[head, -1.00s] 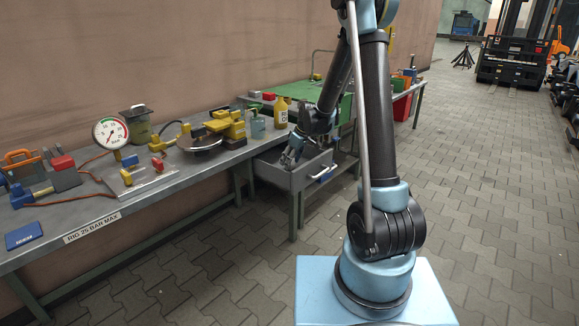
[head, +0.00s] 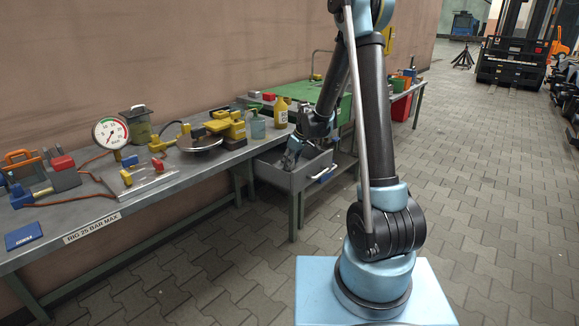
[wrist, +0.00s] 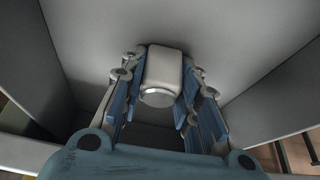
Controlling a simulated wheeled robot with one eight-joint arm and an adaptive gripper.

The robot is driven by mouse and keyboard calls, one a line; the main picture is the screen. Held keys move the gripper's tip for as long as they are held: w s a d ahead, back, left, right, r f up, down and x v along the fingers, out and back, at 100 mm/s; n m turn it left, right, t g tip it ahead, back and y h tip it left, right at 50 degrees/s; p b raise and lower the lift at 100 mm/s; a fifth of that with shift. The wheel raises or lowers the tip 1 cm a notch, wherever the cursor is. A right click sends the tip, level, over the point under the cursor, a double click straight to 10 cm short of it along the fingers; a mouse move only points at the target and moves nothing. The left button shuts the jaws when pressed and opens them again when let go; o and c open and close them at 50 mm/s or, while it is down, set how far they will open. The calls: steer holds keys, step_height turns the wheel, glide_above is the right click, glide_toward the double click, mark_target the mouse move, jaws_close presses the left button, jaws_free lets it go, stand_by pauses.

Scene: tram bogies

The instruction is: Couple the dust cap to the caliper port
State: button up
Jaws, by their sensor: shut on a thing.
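In the wrist view my gripper (wrist: 160,82) is shut on a pale grey block-shaped piece with a round end (wrist: 161,68), taken to be the dust cap. Its blue-padded fingers stand on both sides of it. My gripper (head: 291,155) is inside the open grey drawer (head: 296,180) under the bench; the piece cannot be made out in the head view. The yellow caliper (head: 226,122) sits on the bench by a dark disc, left of the drawer. Its port is too small to tell.
Drawer walls (wrist: 285,90) rise close around my gripper. On the bench stand a yellow bottle (head: 281,112), a clear bottle (head: 258,127), a pressure gauge (head: 111,133) and a plate with coloured valves (head: 140,178).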

steer(key=shift+r, duration=0.1)
step_height(320, 180, up, 10)
steer(key=shift+f, duration=0.1)
stand_by(0.5)
